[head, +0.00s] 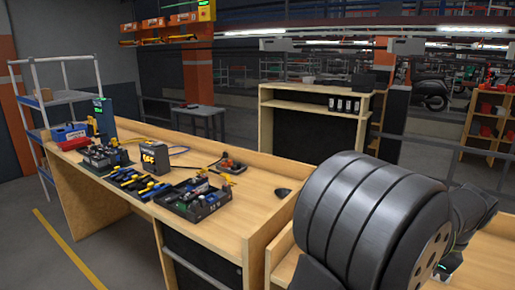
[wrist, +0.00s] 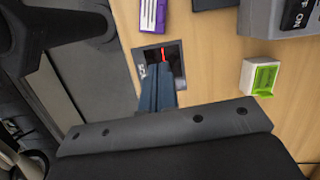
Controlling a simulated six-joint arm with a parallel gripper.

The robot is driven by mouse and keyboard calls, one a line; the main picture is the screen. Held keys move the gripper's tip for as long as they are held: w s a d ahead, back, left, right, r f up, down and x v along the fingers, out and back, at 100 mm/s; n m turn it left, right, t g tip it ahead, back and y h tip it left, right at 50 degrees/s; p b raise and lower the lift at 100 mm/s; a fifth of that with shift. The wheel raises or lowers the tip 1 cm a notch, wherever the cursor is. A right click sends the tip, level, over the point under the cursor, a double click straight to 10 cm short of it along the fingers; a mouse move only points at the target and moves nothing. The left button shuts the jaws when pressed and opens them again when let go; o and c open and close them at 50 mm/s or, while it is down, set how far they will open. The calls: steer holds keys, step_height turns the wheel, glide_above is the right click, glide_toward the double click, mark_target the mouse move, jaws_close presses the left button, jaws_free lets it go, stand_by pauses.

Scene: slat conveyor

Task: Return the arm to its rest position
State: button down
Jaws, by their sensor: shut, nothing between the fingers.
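My gripper (wrist: 162,68) shows in the wrist view, its two dark blue-grey fingers together with nothing between them. The fingertips lie in front of a small dark square plate (wrist: 147,54) with a red mark, on or over a wooden surface (wrist: 215,65). I cannot tell whether they touch it. In the head view a large dark ribbed part of my arm fills the right foreground, and my gripper does not show there.
In the wrist view, a purple item (wrist: 152,15), a green-and-white box (wrist: 262,76) and a grey switch box (wrist: 262,22) are near. In the head view, a wooden bench (head: 225,215) holds a tool tray (head: 193,200) and a dark box (head: 155,158). Shelves (head: 318,100) stand behind.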

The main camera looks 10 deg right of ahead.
steer(key=shift+m, duration=0.6)
steer(key=x, duration=0.9)
steer(key=shift+s+a+f, duration=0.1)
steer(key=shift+s+f, duration=0.05)
steer(key=shift+f, duration=0.25)
step_height(320, 180, up, 10)
steer(key=w+d+n+g, duration=0.1)
steer(key=w+n, duration=0.1)
steer(key=n, duration=0.5)
steer(key=shift+d+f+h, duration=0.15)
steer(key=shift+d+h, duration=0.1)
steer(key=shift+h, duration=0.15)
